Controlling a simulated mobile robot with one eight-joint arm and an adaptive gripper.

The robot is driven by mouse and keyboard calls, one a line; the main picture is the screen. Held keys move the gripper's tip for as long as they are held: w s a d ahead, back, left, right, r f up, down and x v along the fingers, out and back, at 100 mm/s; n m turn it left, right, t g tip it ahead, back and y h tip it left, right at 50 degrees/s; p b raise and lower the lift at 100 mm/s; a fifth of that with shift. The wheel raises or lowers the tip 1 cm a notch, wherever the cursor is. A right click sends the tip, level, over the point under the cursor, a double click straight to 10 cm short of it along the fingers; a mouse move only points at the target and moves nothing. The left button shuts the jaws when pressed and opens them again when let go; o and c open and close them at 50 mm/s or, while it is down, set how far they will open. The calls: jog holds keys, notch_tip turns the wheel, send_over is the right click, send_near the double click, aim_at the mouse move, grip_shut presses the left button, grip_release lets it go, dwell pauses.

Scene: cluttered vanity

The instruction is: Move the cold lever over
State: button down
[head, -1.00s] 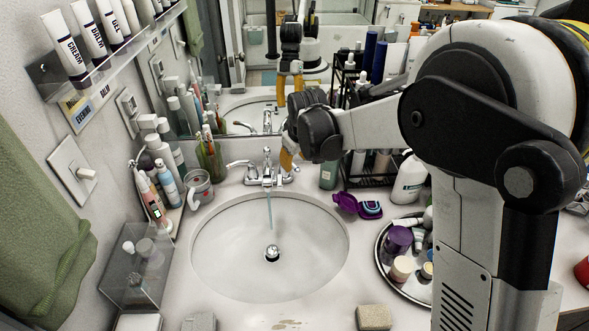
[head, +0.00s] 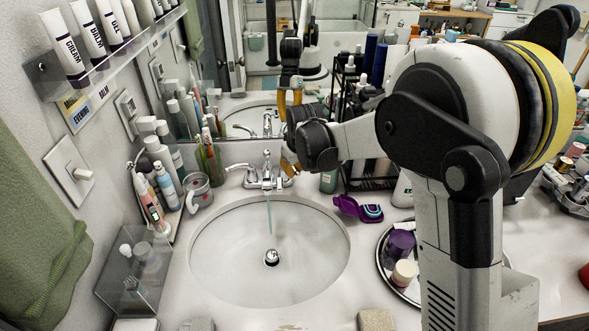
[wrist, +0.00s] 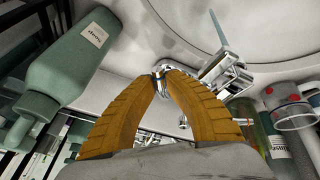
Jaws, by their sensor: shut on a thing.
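The chrome faucet (head: 266,172) stands behind the sink, with a thin stream of water (head: 269,214) falling from its spout. Its left lever (head: 240,166) points out to the left. The cold lever, on the faucet's right side, is mostly hidden behind my gripper (head: 288,168) in the head view. In the wrist view, the ochre fingers of my gripper (wrist: 166,72) come together around the chrome lever (wrist: 160,72). They are shut on it. The faucet body (wrist: 230,76) shows to the right of the fingers there.
A green bottle (wrist: 72,58) stands close beside the fingers in the wrist view. A purple case (head: 346,206) lies right of the sink (head: 205,262). A black rack (head: 372,180) stands behind it. A cup (head: 198,190) and several bottles stand left of the faucet.

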jog(key=shift+d, duration=0.1)
jog(key=shift+w+d+n+y+p, duration=0.15)
jog(key=shift+w+d+n+y, duration=0.1)
jog(key=shift+n, duration=0.45)
jog(key=shift+w+d+n+y+p, duration=0.15)
jog(key=shift+d+n+y, duration=0.1)
jog(key=shift+n, duration=0.45)
jog(key=shift+w+d+n+g+y, duration=0.25)
jog(key=shift+w+n+y, duration=0.05)
jog(key=shift+n, duration=0.45)
jog(key=shift+w+d+n+g+y, duration=0.2)
jog(key=shift+w+n+g+y, duration=0.1)
jog(key=shift+n, duration=0.45)
jog(key=c, duration=1.4)
grip_release()
jog(key=shift+w+f, duration=0.1)
jog(key=v, duration=1.2)
